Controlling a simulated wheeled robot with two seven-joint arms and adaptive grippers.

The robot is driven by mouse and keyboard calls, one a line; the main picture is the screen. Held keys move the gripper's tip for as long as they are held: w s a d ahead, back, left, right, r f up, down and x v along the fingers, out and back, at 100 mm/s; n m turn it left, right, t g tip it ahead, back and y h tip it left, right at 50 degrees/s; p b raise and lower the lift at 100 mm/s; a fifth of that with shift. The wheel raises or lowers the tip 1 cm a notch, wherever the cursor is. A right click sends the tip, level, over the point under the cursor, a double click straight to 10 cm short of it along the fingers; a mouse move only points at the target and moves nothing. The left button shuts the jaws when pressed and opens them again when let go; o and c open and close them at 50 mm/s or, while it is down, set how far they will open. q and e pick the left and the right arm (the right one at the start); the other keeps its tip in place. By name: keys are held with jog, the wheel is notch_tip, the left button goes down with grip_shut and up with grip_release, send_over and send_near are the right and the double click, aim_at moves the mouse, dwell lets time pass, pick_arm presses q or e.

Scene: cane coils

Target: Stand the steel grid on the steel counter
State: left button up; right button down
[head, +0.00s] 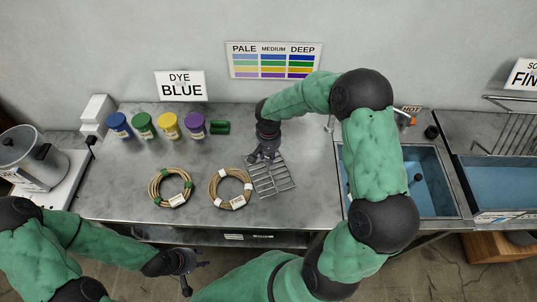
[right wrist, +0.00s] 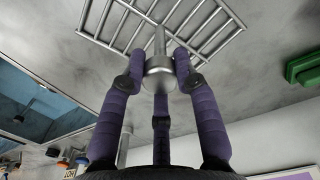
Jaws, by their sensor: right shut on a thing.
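The steel grid (head: 275,182) is a flat rack of silver bars over the steel counter (head: 305,205), just right of the cane coils. It looks level; I cannot tell if it touches the counter. My right gripper (head: 265,154) is above its far edge. In the right wrist view my right gripper's purple fingers (right wrist: 160,75) close around a round silver knob (right wrist: 160,68) on a post that rises from the grid (right wrist: 122,25). My left gripper (head: 194,274) is empty, with fingers spread, in front of the counter's near edge.
Two cane coils (head: 171,186) (head: 230,174) lie left of the grid. Several dye tubs (head: 168,125) and a green block (head: 219,127) stand behind. A sink (head: 425,180) is at the right, partly behind my right arm. A pot (head: 30,158) stands far left.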

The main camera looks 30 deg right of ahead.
jog(key=shift+r, duration=0.1)
jog(key=c, duration=0.9)
grip_release()
jog(key=shift+f, duration=0.2)
jog(key=shift+c, duration=0.2)
jog(key=shift+r, duration=0.1)
notch_tip(320, 180, up, 12)
jog(key=p, duration=0.1)
jog(key=shift+r, duration=0.1)
